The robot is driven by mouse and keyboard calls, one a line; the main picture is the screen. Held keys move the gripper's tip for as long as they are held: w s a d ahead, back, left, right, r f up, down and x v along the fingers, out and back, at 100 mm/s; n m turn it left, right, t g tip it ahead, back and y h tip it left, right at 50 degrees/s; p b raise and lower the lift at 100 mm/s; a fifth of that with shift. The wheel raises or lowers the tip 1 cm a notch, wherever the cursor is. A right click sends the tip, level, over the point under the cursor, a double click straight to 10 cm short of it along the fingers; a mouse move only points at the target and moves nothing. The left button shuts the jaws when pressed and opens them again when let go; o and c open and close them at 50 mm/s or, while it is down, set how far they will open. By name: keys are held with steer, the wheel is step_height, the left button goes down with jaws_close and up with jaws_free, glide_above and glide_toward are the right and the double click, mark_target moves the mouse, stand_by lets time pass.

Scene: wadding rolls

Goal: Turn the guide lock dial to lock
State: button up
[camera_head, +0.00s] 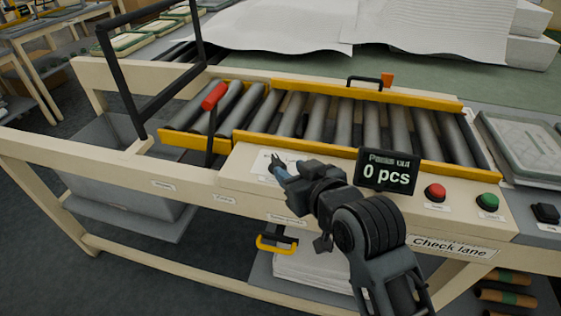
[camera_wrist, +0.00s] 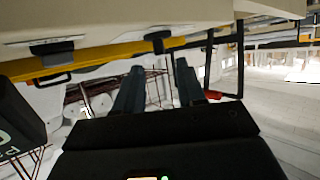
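My gripper (camera_head: 277,165) is over the beige front panel (camera_head: 240,164) of the roller lane, above a white label (camera_head: 262,162). Its two fingers stand apart in the wrist view (camera_wrist: 158,75), with nothing seen between them. I cannot make out the guide lock dial for sure; my gripper hides part of the panel in the head view. A small dark fitting (camera_wrist: 155,41) shows beyond the fingertips in the wrist view, but I cannot tell what it is. The yellow guide rail (camera_head: 330,142) runs just behind the panel.
A display (camera_head: 387,171) reading "0 pcs" stands right of my gripper. A red button (camera_head: 435,192) and a green button (camera_head: 487,202) lie farther right. A black frame (camera_head: 150,65) and a red-gripped lever (camera_head: 213,97) stand at the left. White wadding (camera_head: 450,25) lies behind the lane.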

mark_target(280, 163)
steer(key=x, duration=0.6)
steer(key=shift+w, duration=0.25)
steer(key=shift+c, duration=0.3)
jaws_close()
